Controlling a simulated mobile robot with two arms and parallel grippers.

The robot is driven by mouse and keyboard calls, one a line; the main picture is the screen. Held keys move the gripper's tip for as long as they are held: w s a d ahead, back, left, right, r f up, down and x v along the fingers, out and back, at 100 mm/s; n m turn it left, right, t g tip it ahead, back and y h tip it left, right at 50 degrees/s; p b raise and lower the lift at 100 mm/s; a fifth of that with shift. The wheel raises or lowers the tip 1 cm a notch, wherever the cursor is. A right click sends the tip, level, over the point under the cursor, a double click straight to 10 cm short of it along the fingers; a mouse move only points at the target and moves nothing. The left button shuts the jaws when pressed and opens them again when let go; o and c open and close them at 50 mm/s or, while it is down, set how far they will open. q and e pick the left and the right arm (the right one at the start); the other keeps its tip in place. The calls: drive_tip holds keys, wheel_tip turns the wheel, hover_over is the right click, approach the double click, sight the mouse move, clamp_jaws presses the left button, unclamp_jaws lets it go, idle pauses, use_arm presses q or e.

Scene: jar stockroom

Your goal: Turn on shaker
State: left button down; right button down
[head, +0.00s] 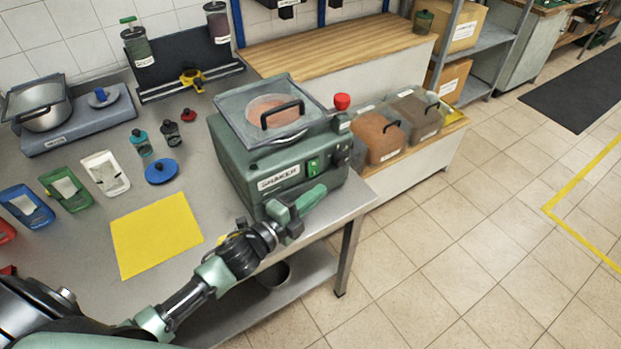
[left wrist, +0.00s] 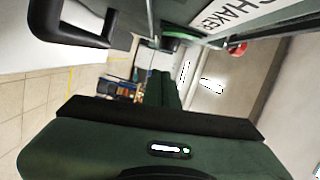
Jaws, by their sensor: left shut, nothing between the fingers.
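The shaker (head: 240,150) is a green box with a clear-lidded top and black handle, near the right end of the steel table. Its front has a "SHAKER" label (head: 278,178), a small bright green switch (head: 313,167) and dark knobs to the right of the switch. My left gripper (head: 322,189) is shut and empty, in front of the shaker's front face, just below the switch. Contact cannot be told. The left wrist view shows the gripper's dark green body (left wrist: 100,150) and part of the label (left wrist: 222,14). My right gripper is out of view.
A red knob (head: 342,101) stands at the shaker's right. Clear bins (head: 377,137) are beyond it. A scale (head: 75,126) is at the back left. Floor right of the table is clear.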

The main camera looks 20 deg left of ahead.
sight(309, 184)
use_arm(q)
drive_tip(key=w+a, duration=0.1)
drive_tip(key=w, duration=0.1)
drive_tip(key=w+a+p, duration=0.1)
drive_tip(key=shift+w+a+f, duration=0.3)
drive_tip(key=shift+w, duration=0.05)
drive_tip(key=shift+w+a+f+m+b, duration=0.15)
drive_tip(key=shift+f+m+b, duration=0.2)
drive_tip(key=shift+b, duration=0.4)
drive_tip(key=shift+r, duration=0.25)
